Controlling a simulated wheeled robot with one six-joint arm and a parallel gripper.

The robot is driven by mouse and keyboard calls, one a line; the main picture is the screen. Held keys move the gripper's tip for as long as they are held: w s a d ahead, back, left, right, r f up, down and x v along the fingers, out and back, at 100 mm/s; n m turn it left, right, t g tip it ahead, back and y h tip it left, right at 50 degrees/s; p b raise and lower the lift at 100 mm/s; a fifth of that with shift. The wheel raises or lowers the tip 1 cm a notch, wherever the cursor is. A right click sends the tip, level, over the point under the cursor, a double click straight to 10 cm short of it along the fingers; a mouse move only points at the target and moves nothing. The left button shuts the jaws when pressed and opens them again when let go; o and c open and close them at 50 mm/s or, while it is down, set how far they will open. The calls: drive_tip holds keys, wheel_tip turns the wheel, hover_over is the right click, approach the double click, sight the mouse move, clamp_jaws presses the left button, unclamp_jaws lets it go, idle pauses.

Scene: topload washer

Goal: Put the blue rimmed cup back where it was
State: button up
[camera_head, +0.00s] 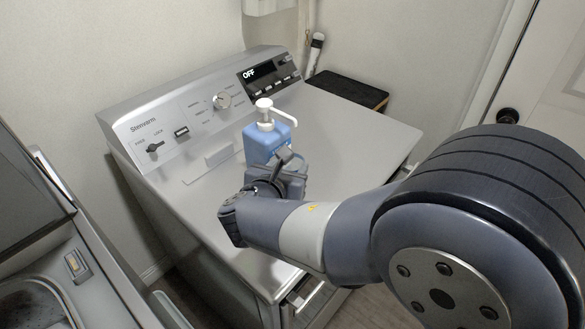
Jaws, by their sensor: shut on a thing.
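My gripper (284,158) is above the lid of the top-load washer (340,130), toward the left of its middle. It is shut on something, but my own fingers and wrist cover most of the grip. A small pale-blue patch shows at the fingertips; I cannot tell whether it is the cup's rim or part of the bottle behind. No blue rimmed cup can be clearly made out. A blue pump bottle (259,147) with a white pump head stands upright just behind the gripper; whether they touch is unclear.
The washer's control panel (200,115) with knobs and an OFF display rises behind. The lid's right side is clear. Another appliance (60,230) stands at the left, a door (550,80) at the right.

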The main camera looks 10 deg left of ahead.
sight(294, 165)
drive_tip(key=shift+w+d, duration=0.1)
drive_tip(key=shift+w, duration=0.75)
drive_tip(key=f, duration=0.1)
drive_tip(key=w+f, duration=0.1)
drive_tip(key=shift+d+f, duration=0.1)
drive_tip(key=shift+f, duration=0.65)
drive_tip(key=shift+s+f, duration=0.1)
drive_tip(key=shift+f+b, duration=0.15)
drive_tip(key=shift+b, duration=0.15)
drive_tip(key=o, duration=0.7)
drive_tip(key=shift+r, duration=0.2)
